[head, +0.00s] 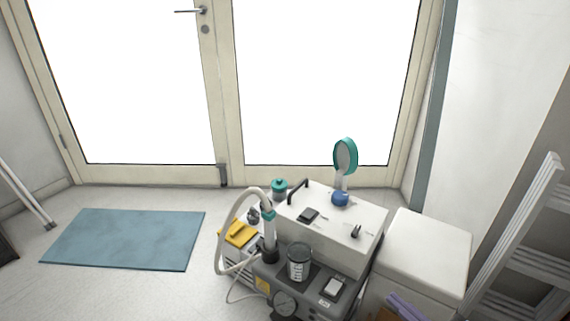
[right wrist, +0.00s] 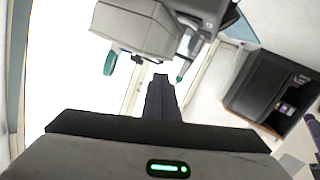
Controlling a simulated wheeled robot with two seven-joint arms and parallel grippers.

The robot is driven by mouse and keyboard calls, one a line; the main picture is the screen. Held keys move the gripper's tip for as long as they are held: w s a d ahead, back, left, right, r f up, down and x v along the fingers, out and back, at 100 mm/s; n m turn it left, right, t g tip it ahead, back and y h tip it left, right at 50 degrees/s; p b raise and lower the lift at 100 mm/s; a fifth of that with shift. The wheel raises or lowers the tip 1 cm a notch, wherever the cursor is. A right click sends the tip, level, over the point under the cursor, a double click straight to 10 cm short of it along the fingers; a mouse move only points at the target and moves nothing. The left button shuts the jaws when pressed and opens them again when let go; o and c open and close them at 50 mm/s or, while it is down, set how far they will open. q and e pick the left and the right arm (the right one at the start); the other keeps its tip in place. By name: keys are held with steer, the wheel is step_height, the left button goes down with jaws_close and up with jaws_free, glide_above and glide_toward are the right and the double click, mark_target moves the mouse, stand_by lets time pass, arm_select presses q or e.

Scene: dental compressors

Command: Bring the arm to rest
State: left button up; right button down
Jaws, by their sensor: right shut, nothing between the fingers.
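My right gripper (right wrist: 160,82) shows in the right wrist view, its dark fingers together with nothing between them. Beyond its fingertips is the dental compressor, a boxy white and grey unit (right wrist: 138,28), seen upside down and apart from the fingers. In the head view the compressor's white housing (head: 335,228) stands at the lower middle, with a black handle and a switch on top. My left gripper is in neither view.
A teal round-headed part (head: 345,156), a clear jar (head: 298,262) and a pale hose (head: 226,232) stand out from the compressor. A white box (head: 425,250) and a ladder (head: 515,240) are at right. A blue mat (head: 125,239) lies left on open floor before glass doors.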

steer(key=s+d+r+m+g+h, duration=0.1)
steer(key=s+d+m+g+h, duration=0.3)
steer(key=m+h, duration=0.5)
steer(key=s+a+n+g+y, duration=0.1)
steer(key=s+a+g, duration=0.25)
steer(key=s, duration=0.65)
steer(key=s+a+n+g, duration=0.1)
steer(key=s+a+g, duration=0.3)
steer(key=s, duration=0.6)
steer(key=w+a+f+t+y, duration=0.3)
steer(key=w+a+f+t, duration=0.2)
steer(key=a+t, duration=0.25)
arm_select(q)
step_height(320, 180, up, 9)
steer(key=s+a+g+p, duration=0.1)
steer(key=p, duration=1.5)
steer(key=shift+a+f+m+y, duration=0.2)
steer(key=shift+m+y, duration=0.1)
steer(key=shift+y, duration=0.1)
arm_select(e)
step_height(320, 180, up, 10)
steer(key=g, duration=0.1)
steer(key=shift+d+g+h, duration=0.3)
steer(key=shift+d, duration=0.15)
